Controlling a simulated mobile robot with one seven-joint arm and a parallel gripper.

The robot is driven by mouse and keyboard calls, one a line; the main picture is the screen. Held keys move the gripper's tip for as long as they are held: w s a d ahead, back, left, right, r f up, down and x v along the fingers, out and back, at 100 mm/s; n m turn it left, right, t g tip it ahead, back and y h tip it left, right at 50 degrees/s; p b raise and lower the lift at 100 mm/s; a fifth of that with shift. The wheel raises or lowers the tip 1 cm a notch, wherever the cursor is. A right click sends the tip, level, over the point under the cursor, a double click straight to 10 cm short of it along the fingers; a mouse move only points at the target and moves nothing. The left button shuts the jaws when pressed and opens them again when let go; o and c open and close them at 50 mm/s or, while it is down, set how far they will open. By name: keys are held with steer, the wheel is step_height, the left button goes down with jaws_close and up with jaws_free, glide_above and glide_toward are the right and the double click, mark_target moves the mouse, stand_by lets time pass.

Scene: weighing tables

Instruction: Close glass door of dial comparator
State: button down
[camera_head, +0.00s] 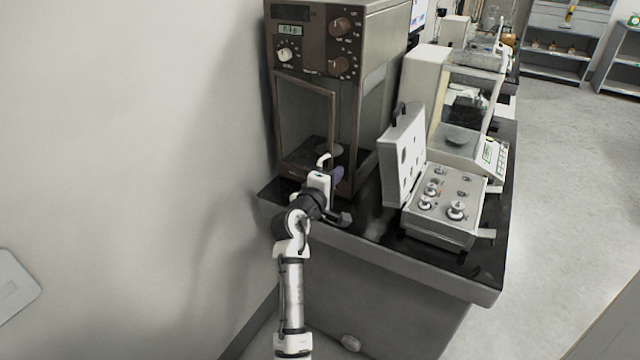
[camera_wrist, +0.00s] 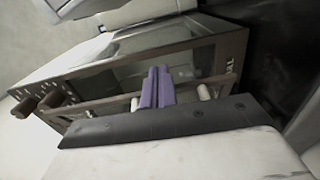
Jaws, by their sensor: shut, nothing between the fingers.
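The dial comparator (camera_head: 384,95) is a tall brown-grey cabinet with a small display and several knobs at the top of its front. Its glass door (camera_head: 304,105) has a brown frame and appears partly open, its right edge standing out from the cabinet. The door's lower part is partly hidden by my arm. My gripper (camera_head: 338,174) is low at the front of the cabinet, by the door's lower right edge. In the wrist view the purple fingers of my gripper (camera_wrist: 156,88) are together and empty, close to a brown frame bar (camera_wrist: 190,83); I cannot tell whether they touch it.
An open weight case (camera_head: 440,224) with several metal weights stands on the dark table (camera_head: 375,228) to the right. A balance with a glass chamber (camera_head: 468,100) stands behind it. A bare wall (camera_head: 130,150) closes off the left side. Floor (camera_head: 565,200) is free on the right.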

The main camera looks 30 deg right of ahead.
steer(key=shift+w+d, duration=0.15)
steer(key=shift+d, duration=0.4)
steer(key=shift+w+d, duration=0.15)
steer(key=shift+d, duration=0.35)
steer(key=shift+a, duration=0.1)
stand_by(0.6)
